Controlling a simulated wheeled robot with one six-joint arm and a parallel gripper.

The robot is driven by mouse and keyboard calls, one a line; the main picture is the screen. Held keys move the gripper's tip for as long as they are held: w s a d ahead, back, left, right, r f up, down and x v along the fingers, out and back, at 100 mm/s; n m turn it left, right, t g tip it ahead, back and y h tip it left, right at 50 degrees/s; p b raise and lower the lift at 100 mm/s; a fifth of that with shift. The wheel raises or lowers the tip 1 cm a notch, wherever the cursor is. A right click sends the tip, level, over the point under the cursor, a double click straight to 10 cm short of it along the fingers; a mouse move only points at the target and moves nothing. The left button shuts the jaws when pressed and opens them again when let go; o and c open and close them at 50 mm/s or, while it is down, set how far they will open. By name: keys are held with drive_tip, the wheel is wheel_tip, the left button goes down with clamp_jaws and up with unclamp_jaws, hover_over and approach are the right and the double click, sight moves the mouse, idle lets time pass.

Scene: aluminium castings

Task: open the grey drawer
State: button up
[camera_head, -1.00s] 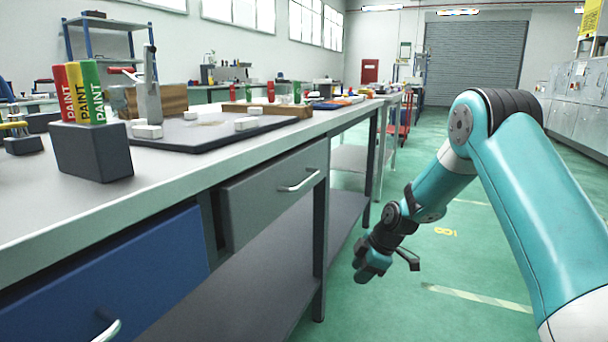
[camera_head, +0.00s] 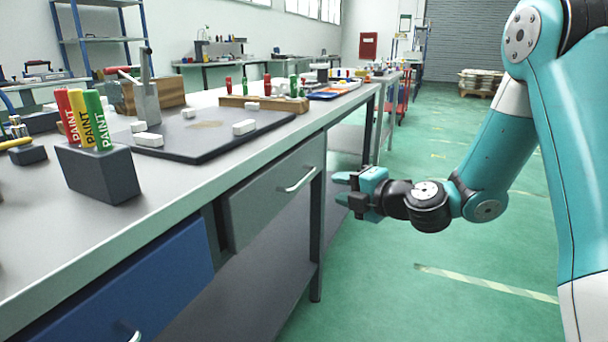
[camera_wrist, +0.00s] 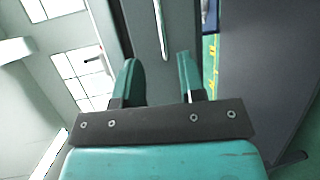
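The grey drawer (camera_head: 275,193) is under the workbench top, to the right of a blue drawer, and its front looks flush with the bench. Its silver bar handle (camera_head: 299,180) is on the front. My gripper (camera_head: 340,188) is to the right of the handle, with its fingers pointing left toward the bench and a gap between. In the wrist view, my gripper (camera_wrist: 160,75) has its two teal fingers apart with nothing between them. The handle (camera_wrist: 161,30) shows there beyond the fingertips, roughly between them, with the grey drawer front (camera_wrist: 148,45) behind it.
The blue drawer (camera_head: 135,285) is at the lower left. A bench leg (camera_head: 317,235) stands close to my gripper. On the bench top are a dark box of paint tubes (camera_head: 98,173) and a dark mat (camera_head: 215,140) with white blocks. The green floor at the right is open.

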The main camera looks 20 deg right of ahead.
sight(306, 180)
drive_tip(key=p+x, duration=0.2)
drive_tip(key=x, duration=1)
drive_tip(key=shift+w+a+f+p, duration=0.1)
drive_tip(key=shift+w+p, duration=0.05)
drive_tip(key=shift+p, duration=0.25)
drive_tip(key=shift+c, duration=0.2)
clamp_jaws()
